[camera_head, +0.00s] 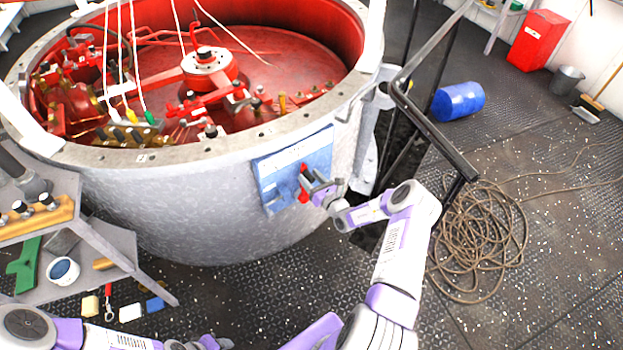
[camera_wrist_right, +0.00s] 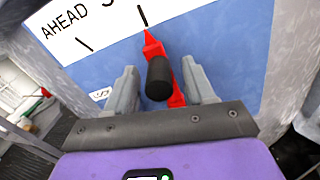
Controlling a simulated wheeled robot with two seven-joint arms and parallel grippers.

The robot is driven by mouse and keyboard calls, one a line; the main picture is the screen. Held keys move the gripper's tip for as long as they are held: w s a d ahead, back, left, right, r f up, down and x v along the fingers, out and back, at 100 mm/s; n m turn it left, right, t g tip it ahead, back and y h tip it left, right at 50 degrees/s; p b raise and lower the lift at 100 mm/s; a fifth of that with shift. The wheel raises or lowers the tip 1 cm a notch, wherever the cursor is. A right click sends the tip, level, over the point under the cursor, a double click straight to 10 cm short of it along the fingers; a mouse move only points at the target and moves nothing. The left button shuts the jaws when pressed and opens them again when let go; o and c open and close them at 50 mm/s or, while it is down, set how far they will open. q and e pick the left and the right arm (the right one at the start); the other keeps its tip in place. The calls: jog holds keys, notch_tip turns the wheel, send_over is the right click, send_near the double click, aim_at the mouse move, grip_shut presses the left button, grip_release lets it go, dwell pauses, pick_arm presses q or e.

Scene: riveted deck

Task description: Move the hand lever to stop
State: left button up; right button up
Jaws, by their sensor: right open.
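The hand lever (camera_head: 304,184) is red and sits on a blue panel (camera_head: 268,177) on the side of the grey drum. In the right wrist view the red lever (camera_wrist_right: 152,45) has a black knob (camera_wrist_right: 159,78) facing the camera. Its pointed tip lines up with a black mark on the white label strip (camera_wrist_right: 115,28). The strip reads "AHEAD", then a cut-off word starting with "S" near that mark. My right gripper (camera_head: 316,188) is open, its fingers on either side of the knob, with gaps visible in the right wrist view (camera_wrist_right: 160,84). My left gripper is not visible.
The drum (camera_head: 180,200) is open on top with red machinery inside. A black handrail (camera_head: 425,125) and a coiled rope (camera_head: 480,240) are right of my arm. A shelf (camera_head: 100,250) with tools stands at left. A blue barrel (camera_head: 458,101) lies at the back.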

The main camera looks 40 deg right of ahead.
jog(key=s+p, duration=0.2)
jog(key=s, duration=0.5)
jog(key=shift+s, duration=0.3)
jog(key=shift+a, duration=0.1)
